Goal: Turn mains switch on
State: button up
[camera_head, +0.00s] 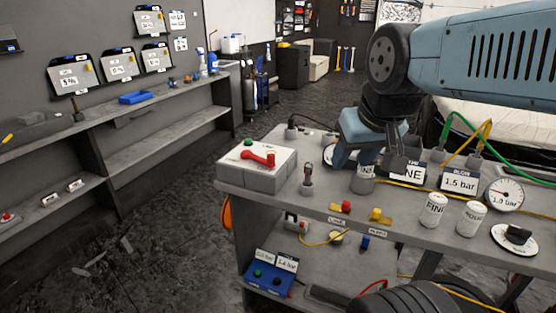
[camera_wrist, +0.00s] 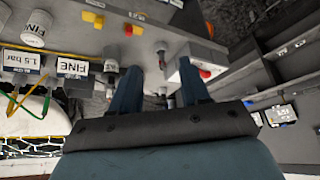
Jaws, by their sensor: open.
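A pale grey box (camera_head: 257,178) stands at the near left corner of the workbench, with a red turning handle (camera_head: 258,157) and a small green button on top. The handle looks like the mains switch, though I read no label on it. In the wrist view the red handle (camera_wrist: 205,73) shows just beyond the right finger, which hides part of the box. My gripper (camera_head: 350,163) is to the right of the box, above the bench. In the wrist view my gripper (camera_wrist: 161,80) has its fingers apart and nothing between them.
A small upright lever (camera_head: 307,178) stands between box and gripper. White cans (camera_head: 433,211), red and yellow knobs (camera_head: 379,216), a gauge (camera_head: 504,194), label stands and hoses crowd the bench's right. A blue box (camera_head: 270,280) sits on the lower shelf.

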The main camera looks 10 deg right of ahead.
aim_at(247, 154)
jog(key=u, duration=1.05)
jog(key=k, duration=0.7)
jog(key=z, duration=1.05)
jog(key=i, duration=0.5)
jog(key=u, duration=0.05)
